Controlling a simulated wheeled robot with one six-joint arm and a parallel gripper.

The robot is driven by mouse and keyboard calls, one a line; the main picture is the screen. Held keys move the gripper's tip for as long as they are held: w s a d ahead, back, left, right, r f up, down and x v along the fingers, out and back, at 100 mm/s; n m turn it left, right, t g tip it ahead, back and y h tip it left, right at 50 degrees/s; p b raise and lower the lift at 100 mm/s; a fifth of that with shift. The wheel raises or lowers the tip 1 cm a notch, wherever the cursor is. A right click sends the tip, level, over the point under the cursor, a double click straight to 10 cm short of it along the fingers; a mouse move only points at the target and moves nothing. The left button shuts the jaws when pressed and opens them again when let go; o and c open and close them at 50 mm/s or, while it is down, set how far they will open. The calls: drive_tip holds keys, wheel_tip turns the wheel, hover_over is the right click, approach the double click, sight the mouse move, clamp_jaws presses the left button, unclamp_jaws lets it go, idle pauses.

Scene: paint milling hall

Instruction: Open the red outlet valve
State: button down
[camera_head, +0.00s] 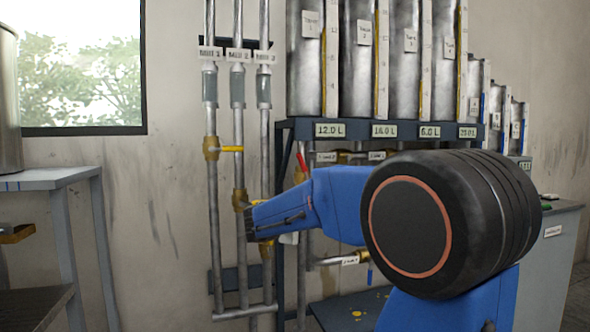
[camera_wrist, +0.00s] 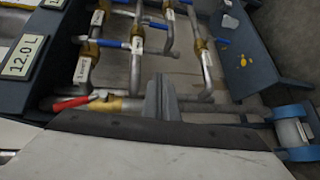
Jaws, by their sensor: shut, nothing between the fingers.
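The red outlet valve handle (camera_head: 302,162) shows in the head view on a vertical pipe under the tank shelf, just above and left of my blue arm. In the wrist view the red handle (camera_wrist: 70,103) points left from its brass body (camera_wrist: 108,104) and lies roughly along its pipe. My gripper (camera_wrist: 162,95) is shut and empty in the wrist view, to the right of the brass body. No contact with the handle shows. In the head view my arm hides part of the pipework around the valve.
Blue-handled valves (camera_wrist: 112,43) sit on neighbouring pipes. A yellow-handled valve (camera_head: 231,149) is on the left pipes. Metal tanks (camera_head: 362,80) stand on a dark shelf with volume labels (camera_head: 330,130). A grey table (camera_head: 45,180) stands at the left.

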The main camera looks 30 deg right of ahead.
drive_tip(key=w+a+r+n+t, duration=0.65)
drive_tip(key=a+r+t, duration=0.2)
drive_tip(key=r, duration=0.35)
approach(302, 161)
drive_tip(key=w+d, duration=0.3)
drive_tip(key=w, duration=0.3)
drive_tip(key=shift+r+n, duration=0.15)
drive_tip(key=shift+n, duration=0.3)
drive_tip(key=shift+g, duration=0.25)
drive_tip(key=shift+d, duration=0.1)
drive_tip(key=shift+s+d+r+m+g, duration=0.15)
drive_tip(key=shift+d+r+m+g, duration=0.25)
drive_tip(key=shift+m, duration=0.3)
drive_tip(key=shift+s+d+r+m+g, duration=0.15)
drive_tip(key=shift+d+r+m+g, duration=0.25)
drive_tip(key=shift+m, duration=0.3)
drive_tip(key=shift+s+d+r+y, duration=0.1)
drive_tip(key=shift+d+r+y, duration=0.2)
drive_tip(key=shift+d, duration=0.15)
